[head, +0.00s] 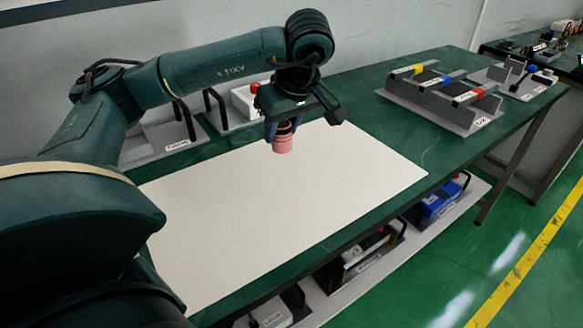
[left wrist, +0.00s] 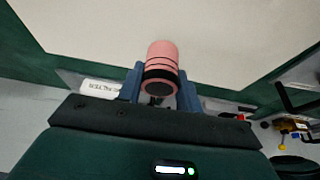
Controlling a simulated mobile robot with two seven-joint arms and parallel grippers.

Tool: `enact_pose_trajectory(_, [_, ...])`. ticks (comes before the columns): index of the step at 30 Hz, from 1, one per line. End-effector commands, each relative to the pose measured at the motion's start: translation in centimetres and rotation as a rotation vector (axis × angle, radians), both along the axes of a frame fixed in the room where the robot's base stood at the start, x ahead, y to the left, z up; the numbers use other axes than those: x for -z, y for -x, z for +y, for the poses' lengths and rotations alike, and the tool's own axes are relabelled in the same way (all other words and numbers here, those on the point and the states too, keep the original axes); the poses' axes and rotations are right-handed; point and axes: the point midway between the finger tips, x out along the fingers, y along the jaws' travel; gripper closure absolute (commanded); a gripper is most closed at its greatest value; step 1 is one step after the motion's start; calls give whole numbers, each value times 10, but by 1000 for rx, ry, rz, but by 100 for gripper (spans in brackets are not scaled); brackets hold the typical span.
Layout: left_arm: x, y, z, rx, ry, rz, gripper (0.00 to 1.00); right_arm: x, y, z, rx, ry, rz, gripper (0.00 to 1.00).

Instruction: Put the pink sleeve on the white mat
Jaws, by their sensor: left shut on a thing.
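The pink sleeve (head: 282,144) is a short pink cylinder with dark bands, held by my left gripper (head: 284,131) over the far part of the white mat (head: 330,185). In the left wrist view the pink sleeve (left wrist: 162,58) sits between the two blue fingers of the left gripper (left wrist: 160,85), with the white mat (left wrist: 230,40) behind it. The left gripper is shut on the sleeve. In the head view its lower end looks close to the mat; I cannot tell whether it touches. My right gripper is not in view.
The mat lies on a green table (head: 445,150). A grey rack (head: 440,95) with yellow, blue and red marks stands at the right end. A white box with a red button (head: 245,98) stands behind the mat. A shelf below holds a blue item (head: 435,205). The mat's front is clear.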

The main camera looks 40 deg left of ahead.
Motion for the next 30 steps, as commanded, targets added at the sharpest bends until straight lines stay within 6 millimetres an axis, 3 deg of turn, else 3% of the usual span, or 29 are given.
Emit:
enact_pose_trajectory(1, [17, 1, 0, 0, 0, 6, 89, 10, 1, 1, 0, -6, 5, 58])
enact_pose_trajectory(6, [41, 1, 0, 2, 0, 4, 89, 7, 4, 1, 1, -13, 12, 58])
enact_pose_trajectory(13, [60, 1, 0, 2, -1, 3, 89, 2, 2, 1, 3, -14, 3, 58])
enact_pose_trajectory(18, [84, 1, 0, 4, 0, 4, 89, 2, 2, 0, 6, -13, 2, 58])
enact_pose_trajectory(29, [91, 0, 0, 3, 0, 0, 89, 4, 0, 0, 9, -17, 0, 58])
enact_pose_trajectory(30, [91, 0, 0, 3, 0, 0, 64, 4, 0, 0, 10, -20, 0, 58])
